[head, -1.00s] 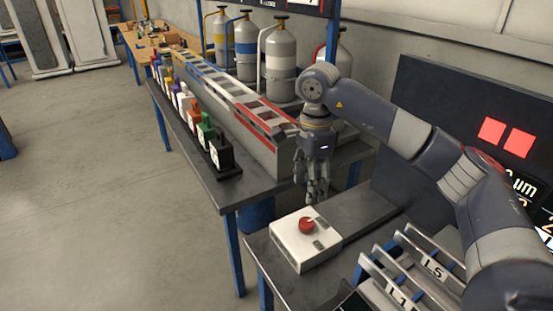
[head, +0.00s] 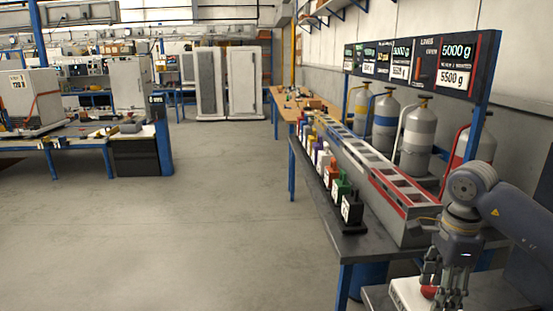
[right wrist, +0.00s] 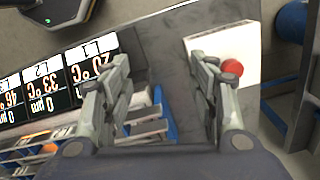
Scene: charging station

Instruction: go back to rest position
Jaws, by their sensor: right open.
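My right gripper (head: 445,283) is at the lower right of the head view, fingers pointing down, above a white box with a red knob. In the right wrist view its two fingers (right wrist: 168,80) are spread apart with nothing between them. The white box (right wrist: 240,40) and its red knob (right wrist: 232,68) show just beyond the right finger; I cannot tell the exact gap. In the head view the white box (head: 405,294) is partly hidden behind the gripper. My left gripper is not in view.
A dark table (head: 352,246) holds a long rack (head: 402,214) and a row of coloured blocks (head: 340,187). Gas cylinders (head: 418,140) stand behind, under a display board (head: 462,62). Open grey floor (head: 190,235) lies to the left; white cabinets (head: 243,82) stand at the back.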

